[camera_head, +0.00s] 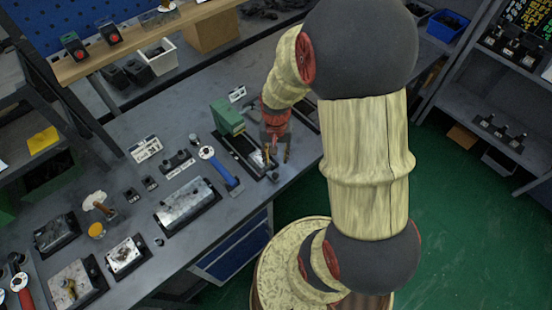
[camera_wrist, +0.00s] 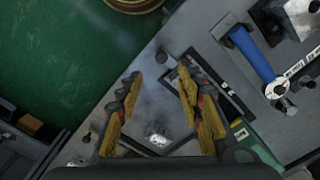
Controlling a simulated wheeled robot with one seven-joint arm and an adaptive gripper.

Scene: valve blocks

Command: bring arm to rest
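My gripper (camera_head: 277,153) hangs over the workbench (camera_head: 205,258), close to the right end of a dark tray (camera_head: 233,145). In the wrist view my gripper (camera_wrist: 158,82) has its two yellow fingers spread wide apart. A small silvery block (camera_wrist: 158,134) shows between and below them, apart from both fingers; it seems to lie on the bench or tray. My arm (camera_head: 365,165) reaches from the base at the lower middle up and over to the bench.
A green block (camera_head: 227,117) stands beside the tray. A blue-handled valve (camera_head: 220,170) and a metal valve block (camera_head: 187,203) lie to the left. A shelf (camera_head: 160,45) with bins runs behind. Green floor (camera_head: 455,225) is open on the right.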

